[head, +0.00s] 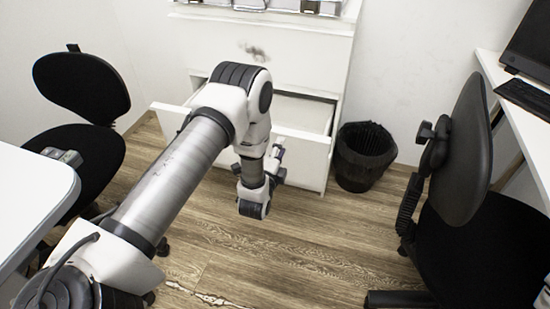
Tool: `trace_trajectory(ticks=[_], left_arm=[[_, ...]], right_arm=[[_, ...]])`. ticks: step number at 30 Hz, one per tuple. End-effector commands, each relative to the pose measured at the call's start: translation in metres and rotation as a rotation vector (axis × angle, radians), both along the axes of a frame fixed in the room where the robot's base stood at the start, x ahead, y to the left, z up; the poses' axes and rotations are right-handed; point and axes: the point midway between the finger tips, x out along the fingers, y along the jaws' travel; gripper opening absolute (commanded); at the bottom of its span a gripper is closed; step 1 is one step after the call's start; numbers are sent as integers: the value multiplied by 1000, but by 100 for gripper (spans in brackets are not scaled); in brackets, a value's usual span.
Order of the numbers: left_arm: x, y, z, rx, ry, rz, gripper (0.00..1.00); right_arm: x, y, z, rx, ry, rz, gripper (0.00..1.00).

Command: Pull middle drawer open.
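A white drawer cabinet (310,50) stands against the back wall. Its middle drawer (305,147) is pulled out, and its light inside (303,113) shows behind the front panel. The upper drawer front above it is closed. My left arm reaches from the lower left across the drawer and hides part of its front. My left gripper (277,160) is close to the drawer's front panel, right of the wrist. The wrist partly hides its fingers, so I cannot tell whether they are open or touch a handle. My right gripper is not in view.
A black waste bin (364,158) stands right of the cabinet. Black chairs stand at left (83,88) and right (465,150). A white table (35,190) is at left, and a desk (520,120) with a laptop (527,70) at right. Wooden floor (300,250) in front is clear.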

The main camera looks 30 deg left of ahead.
Motion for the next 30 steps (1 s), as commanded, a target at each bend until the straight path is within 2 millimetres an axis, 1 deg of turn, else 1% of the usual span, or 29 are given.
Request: trace_trajectory(ticks=[1, 3, 6, 9, 12, 24, 26, 28, 29, 30], left_arm=[[-14, -4, -1, 0, 5, -1, 34], [-30, -8, -1, 1, 4, -2, 34], [-48, -12, -1, 0, 3, -2, 34], [-58, -14, 0, 1, 1, -1, 34], [-61, -15, 0, 1, 1, 0, 34], [-60, -15, 0, 1, 0, -1, 34], [-60, -18, 0, 2, 1, -8, 34], [-70, -28, -7, -3, 47, -31, 34], [-77, -33, -15, -16, 94, -41, 34], [-89, -39, -32, -75, 177, -53, 34]], right_arm=[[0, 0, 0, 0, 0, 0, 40], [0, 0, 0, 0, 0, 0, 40], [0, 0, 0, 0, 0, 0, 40], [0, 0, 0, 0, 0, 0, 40], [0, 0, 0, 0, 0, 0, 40], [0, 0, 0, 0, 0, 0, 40], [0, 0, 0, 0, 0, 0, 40], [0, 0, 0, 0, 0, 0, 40], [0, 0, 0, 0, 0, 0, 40], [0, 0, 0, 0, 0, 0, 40]])
